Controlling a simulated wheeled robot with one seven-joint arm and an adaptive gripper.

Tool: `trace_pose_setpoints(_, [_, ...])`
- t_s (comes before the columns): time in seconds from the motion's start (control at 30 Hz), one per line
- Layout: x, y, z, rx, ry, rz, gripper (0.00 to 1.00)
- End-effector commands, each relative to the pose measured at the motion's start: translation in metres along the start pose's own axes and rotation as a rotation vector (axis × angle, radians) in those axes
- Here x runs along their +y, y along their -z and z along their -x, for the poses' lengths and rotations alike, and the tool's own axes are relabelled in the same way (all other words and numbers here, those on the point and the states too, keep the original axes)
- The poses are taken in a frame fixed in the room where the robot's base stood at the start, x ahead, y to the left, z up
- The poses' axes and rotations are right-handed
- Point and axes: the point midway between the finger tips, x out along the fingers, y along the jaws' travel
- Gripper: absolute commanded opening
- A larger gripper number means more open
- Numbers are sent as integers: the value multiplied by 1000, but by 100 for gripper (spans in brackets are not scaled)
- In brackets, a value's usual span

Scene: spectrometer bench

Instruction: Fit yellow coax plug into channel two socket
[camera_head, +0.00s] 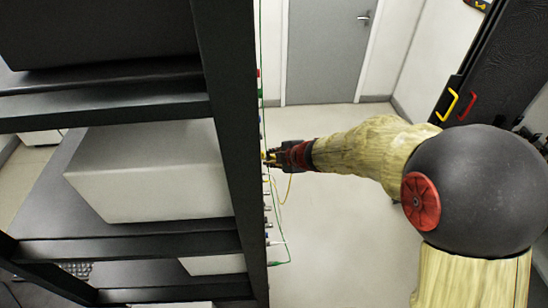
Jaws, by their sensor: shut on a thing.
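My gripper (277,156) is at the right-hand face of a dark rack (232,140), at mid-height in the head view. It is shut on the yellow coax plug (265,156), a small yellow spot between the fingertips and the rack face. A thin yellow cable (289,188) hangs in a loop below the gripper. The channel two socket cannot be made out, as the rack face is seen edge-on. I cannot tell whether the plug touches the socket or is inside it.
Several small connectors (267,208) stick out of the rack face below my gripper. A green cable (283,263) hangs along it. Light boxes (150,180) sit on the rack shelves. The floor (335,225) to the right is clear, with a grey door (325,55) behind.

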Motion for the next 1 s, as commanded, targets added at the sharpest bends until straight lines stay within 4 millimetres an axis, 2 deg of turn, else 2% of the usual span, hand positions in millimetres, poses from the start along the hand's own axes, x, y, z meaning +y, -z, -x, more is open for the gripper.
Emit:
trace_pose_setpoints(0.5, [0, 13, -5, 1, 0, 0, 0])
trace_pose_setpoints(1.0, [0, 14, -5, 2, 0, 0, 0])
